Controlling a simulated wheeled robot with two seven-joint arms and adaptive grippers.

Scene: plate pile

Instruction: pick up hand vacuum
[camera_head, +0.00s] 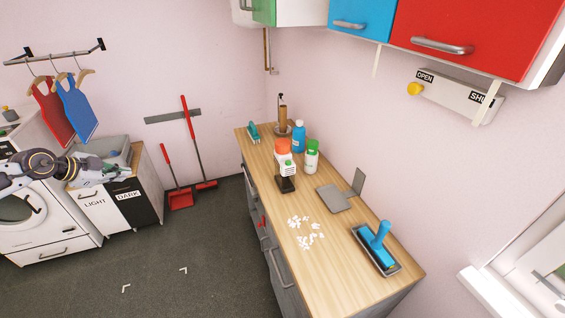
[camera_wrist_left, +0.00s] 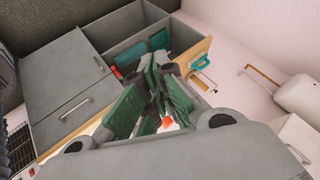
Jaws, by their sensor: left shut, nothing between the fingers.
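What looks like the hand vacuum (camera_head: 285,160), white with an orange top and a dark foot, stands upright on the wooden counter in the head view. My left gripper (camera_head: 117,172) is far to its left, over the laundry bins, and touches nothing of it. In the left wrist view the green-padded fingers of my left gripper (camera_wrist_left: 161,66) are shut and empty. A small orange and white patch shows between the finger linkages there; I cannot tell whether it is the vacuum. My right gripper is not in view.
The counter (camera_head: 262,158) also holds a blue bottle (camera_head: 299,136), a green-capped bottle (camera_head: 311,157), white scraps (camera_head: 304,235), a grey dustpan-like plate (camera_head: 335,198) and a blue roller in a tray (camera_head: 381,247). Wall cupboards (camera_head: 470,35) hang above. The floor between bins and counter is mostly clear.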

